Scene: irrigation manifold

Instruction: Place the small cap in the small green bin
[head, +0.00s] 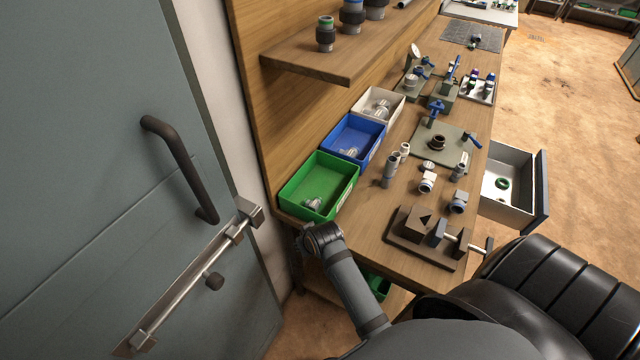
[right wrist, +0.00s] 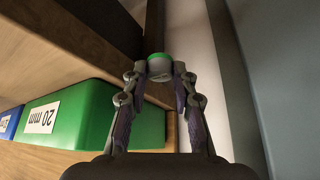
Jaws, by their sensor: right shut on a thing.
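My right gripper (right wrist: 160,75) is shut on the small cap (right wrist: 160,68), a grey piece with a green ring, held between the fingertips in the right wrist view. A green bin (right wrist: 92,112) with a "20 mm" label is to the left of the gripper, and the cap is apart from it and outside it. In the head view, a green bin (head: 342,201) stands at the near left end of the bench with a few clear and grey pieces inside. One arm of mine ends beside its near corner; the held cap cannot be made out there. My left gripper is not in view.
A blue bin (head: 354,137) and a white bin (head: 378,104) stand beyond the green one. A wooden shelf (head: 345,45) overhangs the bench. A grey door (head: 110,190) is close on the left. A vise (head: 436,235) and several fittings occupy the bench; an open drawer (head: 513,205) sticks out right.

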